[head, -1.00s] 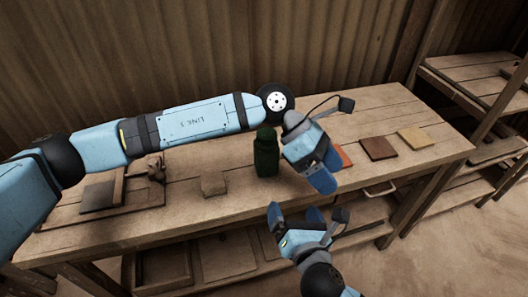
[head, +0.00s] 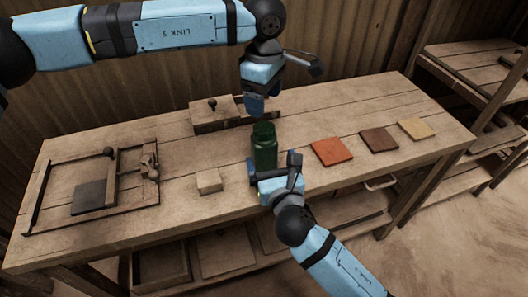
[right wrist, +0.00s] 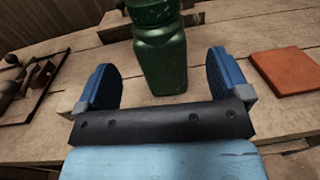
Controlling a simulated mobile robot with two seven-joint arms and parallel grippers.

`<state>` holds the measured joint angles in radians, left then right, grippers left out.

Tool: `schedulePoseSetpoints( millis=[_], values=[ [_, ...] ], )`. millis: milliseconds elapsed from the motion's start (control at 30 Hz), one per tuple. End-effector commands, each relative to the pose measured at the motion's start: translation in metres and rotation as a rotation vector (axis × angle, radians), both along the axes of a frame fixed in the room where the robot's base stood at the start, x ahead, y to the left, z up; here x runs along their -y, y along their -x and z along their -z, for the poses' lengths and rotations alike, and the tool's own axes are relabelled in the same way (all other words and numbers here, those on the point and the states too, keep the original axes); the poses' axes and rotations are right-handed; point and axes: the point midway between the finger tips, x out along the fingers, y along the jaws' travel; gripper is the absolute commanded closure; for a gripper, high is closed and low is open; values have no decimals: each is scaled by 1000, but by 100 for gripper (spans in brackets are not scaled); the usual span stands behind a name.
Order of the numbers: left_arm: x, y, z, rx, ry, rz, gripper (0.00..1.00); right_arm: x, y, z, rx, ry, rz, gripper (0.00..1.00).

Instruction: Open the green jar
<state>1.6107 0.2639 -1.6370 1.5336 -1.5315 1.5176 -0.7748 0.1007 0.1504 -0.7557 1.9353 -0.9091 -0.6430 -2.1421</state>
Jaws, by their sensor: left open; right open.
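The green jar (head: 264,148) stands upright on the wooden workbench, with its lid (head: 264,129) on top. My left gripper (head: 255,104) points down just above and behind the lid, open; whether it touches the lid I cannot tell. My right gripper (head: 274,168) is open in front of the jar, low near the bench. In the right wrist view the jar (right wrist: 161,60) stands between the two blue fingers (right wrist: 160,80), with a gap visible on both sides. The top of the lid is cut off in that view.
A wooden frame press (head: 92,190) with a dark tile lies at left. A beige block (head: 208,181) sits left of the jar, and a wooden box with a knob (head: 212,115) stands behind. Red (head: 332,152), brown (head: 379,140) and yellow (head: 416,128) tiles lie at right.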

Motion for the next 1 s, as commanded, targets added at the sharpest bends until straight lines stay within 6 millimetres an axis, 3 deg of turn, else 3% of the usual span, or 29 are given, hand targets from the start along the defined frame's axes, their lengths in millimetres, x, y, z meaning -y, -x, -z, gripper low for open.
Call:
schedulePoseSetpoints(
  millis=[100,300,733,767,1000],
  values=[
    [0,0,0,0,1,0,26,-6,-22,-1,1,-1,0,6],
    [0,0,0,-1,2,0,26,-12,-48,0,-1,-2,1,6],
    [0,0,0,-1,2,0,26,-15,-58,0,0,-2,-1,6],
    [0,0,0,-1,2,0,26,-15,-58,0,0,-2,-1,8],
    [0,0,0,-1,2,0,26,-15,-57,0,0,-2,-1,63]
  ],
)
